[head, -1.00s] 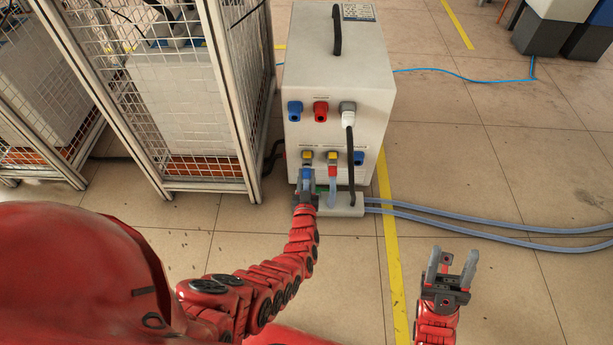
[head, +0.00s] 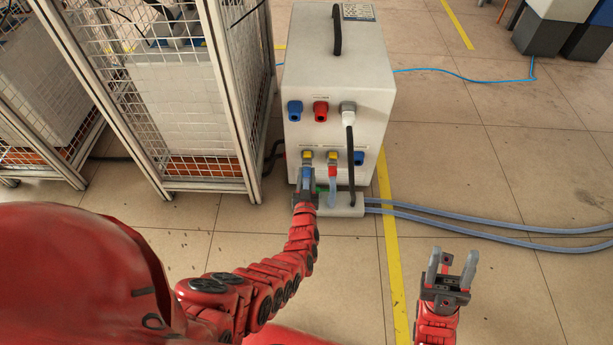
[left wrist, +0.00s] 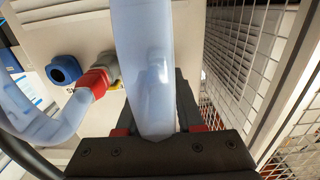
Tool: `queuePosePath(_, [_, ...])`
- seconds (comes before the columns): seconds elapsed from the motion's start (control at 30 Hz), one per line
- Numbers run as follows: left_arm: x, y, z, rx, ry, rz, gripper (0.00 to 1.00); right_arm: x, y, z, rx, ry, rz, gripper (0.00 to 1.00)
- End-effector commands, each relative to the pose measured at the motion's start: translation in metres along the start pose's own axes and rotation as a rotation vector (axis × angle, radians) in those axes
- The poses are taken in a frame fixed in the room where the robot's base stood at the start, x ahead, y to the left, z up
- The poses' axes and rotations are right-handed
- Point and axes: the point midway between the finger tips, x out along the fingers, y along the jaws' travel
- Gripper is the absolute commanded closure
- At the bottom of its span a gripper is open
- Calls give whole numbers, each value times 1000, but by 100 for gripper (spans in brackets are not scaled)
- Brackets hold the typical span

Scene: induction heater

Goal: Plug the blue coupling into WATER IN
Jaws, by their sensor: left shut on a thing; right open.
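The white heater box (head: 339,70) stands on the floor, with ports on its front. My left gripper (head: 306,179) is shut on the blue coupling (head: 307,170) at the lower-left port with a yellow fitting (head: 307,156). I cannot tell whether the coupling is seated in it. In the left wrist view, the pale hose (left wrist: 148,60) rises between my fingers and hides the coupling and port face. The red coupling (head: 332,169) is at the port to the right; it also shows in the left wrist view (left wrist: 95,82). My right gripper (head: 451,268) is open and empty, well right of the box.
A wire-mesh cage (head: 190,110) stands close left of the box. Two pale hoses (head: 480,222) run right along the floor. A black cable (head: 350,160) hangs down the box front. The floor to the right is mostly clear.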

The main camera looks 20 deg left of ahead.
Motion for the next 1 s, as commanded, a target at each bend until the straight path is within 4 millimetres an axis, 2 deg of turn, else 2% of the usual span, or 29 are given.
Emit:
queuePosePath(0.43, [7, 0, 0, 0, 1, 0, 100, -4, -1, 0, 0, 0, 0, 50])
queuePosePath(0.47, [7, 0, 0, 0, 1, 0, 62, -4, -1, 0, 0, 0, 0, 50])
queuePosePath(0.63, [7, 0, 0, 0, 0, 0, 31, -4, -1, 0, 0, 0, 0, 50])
queuePosePath(0.67, [7, 0, 0, 0, 0, 0, 29, -4, -1, 0, 0, 0, 0, 50])
queuePosePath(1.0, [7, 0, 0, 0, 0, 0, 29, -3, -2, 1, 2, -1, -7, 50])
